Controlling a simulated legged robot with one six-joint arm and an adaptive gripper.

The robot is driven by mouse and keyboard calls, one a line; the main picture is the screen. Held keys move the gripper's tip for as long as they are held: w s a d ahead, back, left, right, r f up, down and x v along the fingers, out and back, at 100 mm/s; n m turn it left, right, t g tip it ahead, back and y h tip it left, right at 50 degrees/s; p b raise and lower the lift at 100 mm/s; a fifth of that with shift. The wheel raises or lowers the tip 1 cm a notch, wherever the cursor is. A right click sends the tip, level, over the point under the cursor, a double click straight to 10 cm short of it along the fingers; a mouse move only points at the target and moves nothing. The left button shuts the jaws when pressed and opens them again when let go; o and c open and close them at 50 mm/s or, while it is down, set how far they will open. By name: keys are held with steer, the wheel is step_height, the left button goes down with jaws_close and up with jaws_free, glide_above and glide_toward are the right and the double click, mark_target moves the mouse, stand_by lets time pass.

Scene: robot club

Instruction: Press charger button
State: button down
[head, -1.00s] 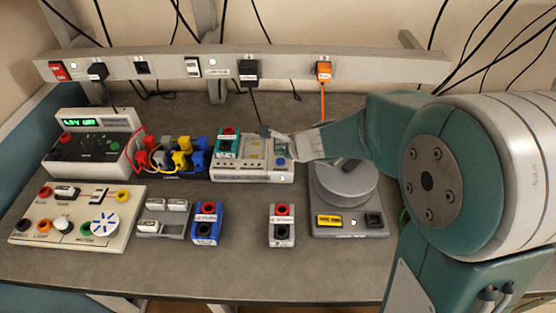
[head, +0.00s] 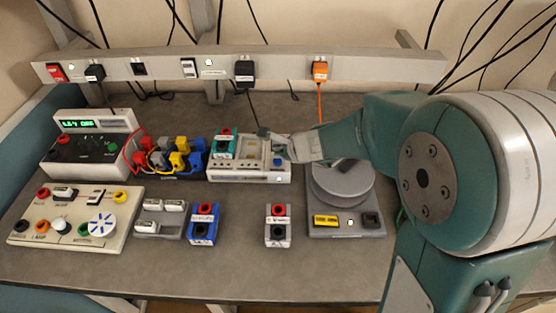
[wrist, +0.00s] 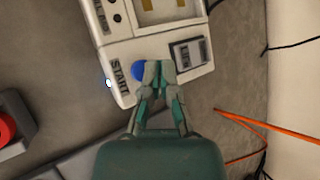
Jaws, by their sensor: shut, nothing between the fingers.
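The charger (head: 228,176) is a pale box on the bench, near the middle of the head view. Its round blue button sits at the right front of its top; in the wrist view the button (wrist: 139,70) is beside the word START, and part of it is hidden behind a fingertip. My gripper (head: 273,139) is shut and empty, over the charger's right end. In the wrist view my gripper's tips (wrist: 158,72) overlap the right edge of the button. I cannot tell whether they touch it or whether it is pressed in.
A teal block (head: 223,148) stands on the charger's left end. A round grey platform (head: 342,186) is close on the right, under my arm. Blue (head: 203,224) and grey (head: 278,226) blocks stand in front. An orange cable (head: 319,100) hangs behind.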

mark_target(279, 161)
steer(key=shift+a, duration=0.25)
steer(key=shift+d+f, duration=0.25)
steer(key=shift+f, duration=0.1)
steer(key=shift+f, duration=0.4)
stand_by(0.8)
steer(key=shift+a+r, duration=0.1)
steer(key=shift+r, duration=0.7)
steer(key=shift+r, duration=2.55)
